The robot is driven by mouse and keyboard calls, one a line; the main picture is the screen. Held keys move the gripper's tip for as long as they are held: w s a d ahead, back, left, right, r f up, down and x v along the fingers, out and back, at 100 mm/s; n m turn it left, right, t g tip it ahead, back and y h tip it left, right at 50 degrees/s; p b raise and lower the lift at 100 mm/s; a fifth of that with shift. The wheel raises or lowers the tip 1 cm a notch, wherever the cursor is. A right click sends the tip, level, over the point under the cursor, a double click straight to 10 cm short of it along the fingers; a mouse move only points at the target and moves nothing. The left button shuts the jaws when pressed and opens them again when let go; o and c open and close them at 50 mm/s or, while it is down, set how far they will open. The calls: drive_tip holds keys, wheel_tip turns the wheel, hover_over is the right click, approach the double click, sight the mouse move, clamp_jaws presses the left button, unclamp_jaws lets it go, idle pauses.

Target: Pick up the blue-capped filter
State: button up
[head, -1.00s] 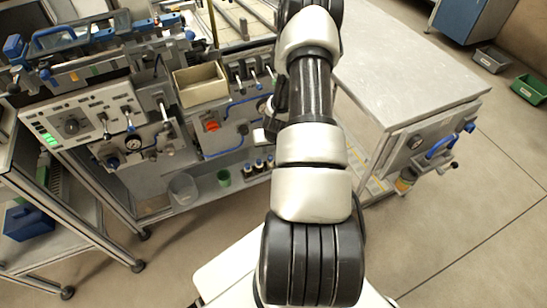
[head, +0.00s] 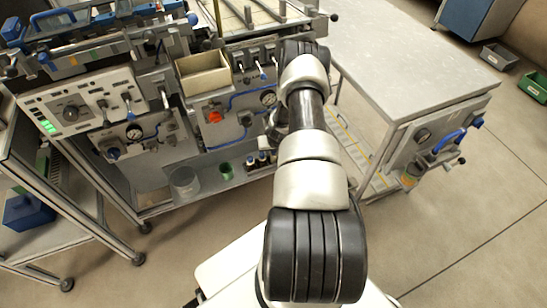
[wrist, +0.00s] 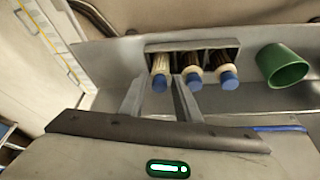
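Three blue-capped cylinders stand in a row in a small grey rack, seen in the wrist view. The left one (wrist: 160,72) has a pale body. The middle one (wrist: 192,72) and the right one (wrist: 225,70) have dark brown bodies with pale collars. My gripper (wrist: 157,98) is open and empty, its two fingers spread on either side of the left cylinder's blue cap in the picture. I cannot tell whether they touch it. The row also shows small on the lower shelf in the head view (head: 262,158), partly beside my arm, which hides my gripper there.
A green cup (wrist: 282,66) stands right of the rack, with a grey bucket (head: 185,182) further left on the same shelf. A beige open box (head: 204,76) sits above. A grey-topped table (head: 400,60) stands to the right of my arm.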

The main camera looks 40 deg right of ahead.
drive_tip(key=x, duration=0.2)
drive_tip(key=shift+w+f, duration=0.15)
drive_tip(key=shift+f, duration=0.15)
drive_tip(key=c, duration=0.7)
